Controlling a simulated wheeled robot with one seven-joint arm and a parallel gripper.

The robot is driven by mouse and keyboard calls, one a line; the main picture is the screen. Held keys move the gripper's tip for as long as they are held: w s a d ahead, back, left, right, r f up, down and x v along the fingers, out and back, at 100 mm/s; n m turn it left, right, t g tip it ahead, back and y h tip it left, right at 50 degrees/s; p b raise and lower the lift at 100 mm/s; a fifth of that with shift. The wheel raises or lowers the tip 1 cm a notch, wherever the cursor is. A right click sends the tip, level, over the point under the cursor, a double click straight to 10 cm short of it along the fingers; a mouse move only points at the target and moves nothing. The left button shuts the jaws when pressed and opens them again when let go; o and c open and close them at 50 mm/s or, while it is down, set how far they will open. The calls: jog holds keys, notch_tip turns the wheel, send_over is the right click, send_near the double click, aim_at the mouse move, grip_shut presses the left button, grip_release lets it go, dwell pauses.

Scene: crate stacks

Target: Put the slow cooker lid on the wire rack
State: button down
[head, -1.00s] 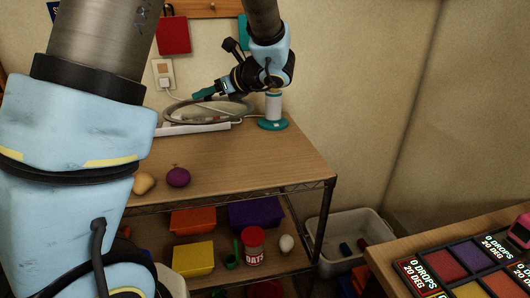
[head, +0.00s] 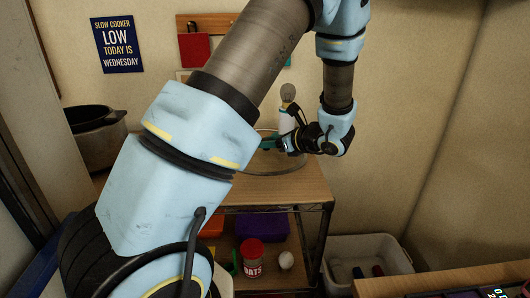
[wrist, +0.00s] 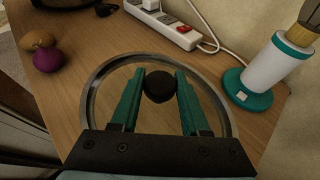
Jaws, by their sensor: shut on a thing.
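The slow cooker lid, a clear glass disc with a grey rim (wrist: 92,92) and a round black knob (wrist: 159,87), is in my gripper (wrist: 160,88). The teal fingers are closed on the knob from both sides. In the head view my gripper (head: 270,143) is over the wooden tabletop, with the lid (head: 272,173) below it, partly hidden by my arm. I cannot tell how far the lid is above the wood. The dark slow cooker pot (head: 97,140) stands at the left. I cannot make out the wire rack.
A white stand with a teal base (wrist: 248,92) is close right of the lid. A white power strip (wrist: 165,25) lies behind it. A purple onion (wrist: 47,60) and a tan vegetable (wrist: 40,40) are at the left. Shelves below hold a purple bin (head: 262,224) and an oats jar (head: 252,258).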

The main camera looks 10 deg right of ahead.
aim_at(266, 153)
jog(key=shift+f+p, duration=0.35)
jog(key=shift+f, duration=1.45)
